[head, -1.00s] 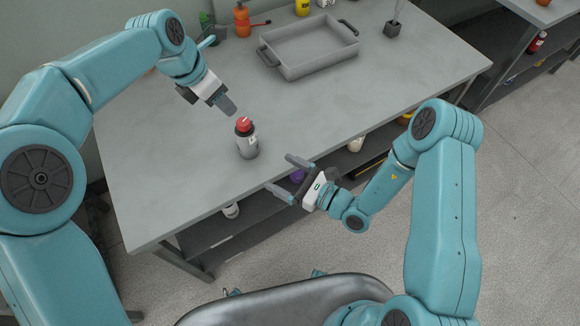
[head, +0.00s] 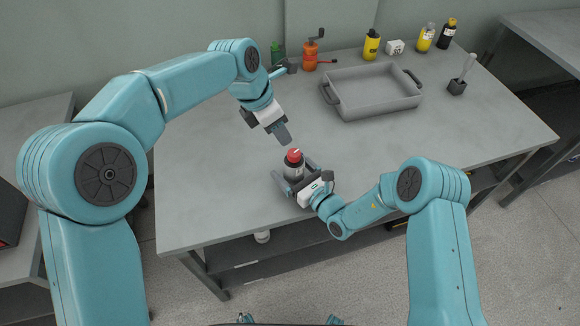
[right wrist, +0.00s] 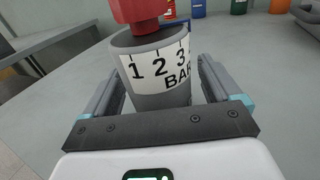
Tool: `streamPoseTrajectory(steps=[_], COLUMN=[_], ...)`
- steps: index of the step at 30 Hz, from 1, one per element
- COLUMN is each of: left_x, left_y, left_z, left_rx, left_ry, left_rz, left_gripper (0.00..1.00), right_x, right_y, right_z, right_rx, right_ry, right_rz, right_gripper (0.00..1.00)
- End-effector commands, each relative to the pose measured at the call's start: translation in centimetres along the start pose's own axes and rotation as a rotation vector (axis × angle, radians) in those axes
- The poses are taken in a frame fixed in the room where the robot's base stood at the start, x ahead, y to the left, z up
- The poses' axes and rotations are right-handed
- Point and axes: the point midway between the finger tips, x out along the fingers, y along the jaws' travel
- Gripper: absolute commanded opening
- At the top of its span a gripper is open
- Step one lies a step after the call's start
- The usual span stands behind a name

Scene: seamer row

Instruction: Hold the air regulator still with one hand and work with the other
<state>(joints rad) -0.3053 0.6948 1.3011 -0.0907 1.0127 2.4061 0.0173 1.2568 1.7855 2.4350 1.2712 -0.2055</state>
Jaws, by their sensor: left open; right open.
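The air regulator (head: 293,171) is a grey cylinder with a red knob, standing upright near the table's front edge. In the right wrist view the regulator (right wrist: 160,70) shows a white band with 1, 2, 3 and part of "BAR". My right gripper (head: 291,168) is open, with one finger on each side of the regulator's body. In the right wrist view a gap shows at the right finger; contact on the left is unclear. My left gripper (head: 285,139) is open, its fingers pointing down just above and behind the red knob (head: 294,155), apart from it.
A grey tray (head: 372,110) with handles stands behind on the right. A dark holder (head: 457,87) stands far right. The table left of the regulator is clear.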

Motion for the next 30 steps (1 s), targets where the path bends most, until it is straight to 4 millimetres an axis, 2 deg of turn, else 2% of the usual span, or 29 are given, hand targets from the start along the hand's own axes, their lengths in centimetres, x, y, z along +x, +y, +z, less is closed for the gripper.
streamPoseTrajectory(steps=[4,12,14,18,19,20,21,26,30], left_x=[0.0,0.0,0.0,0.0,0.0,0.0,0.0,1.1,3.1], left_y=[0.0,0.0,0.0,0.0,0.0,0.0,0.0,0.3,0.8], left_z=[0.0,0.0,0.0,0.0,0.0,0.0,0.0,0.4,1.3], left_rx=[0.000,0.000,0.000,0.000,0.000,0.000,0.003,0.129,0.436], left_ry=[0.000,0.000,0.000,0.000,0.000,0.000,-0.001,-0.037,-0.110], left_rz=[0.000,0.000,0.000,0.000,0.000,0.000,0.001,0.040,0.156], left_gripper=[0.43,0.43,0.43,0.43,0.43,0.49,0.62,0.62,0.62], right_x=[0.9,1.0,1.0,1.0,1.0,1.0,1.0,1.0,1.0], right_y=[0.0,0.0,0.0,0.0,0.0,0.0,0.0,0.0,0.0], right_z=[0.0,0.0,0.0,0.0,0.0,0.0,0.0,0.0,0.0], right_rx=[0.000,0.000,0.000,0.000,0.000,0.000,0.000,0.000,0.000], right_ry=[0.000,0.000,0.000,0.000,0.000,0.000,0.000,0.000,0.000], right_rz=[0.000,0.000,0.000,0.000,0.000,0.000,0.000,0.000,0.000], right_gripper=[0.91,0.91,0.74,0.30,0.30,0.30,0.30,0.30,0.30])
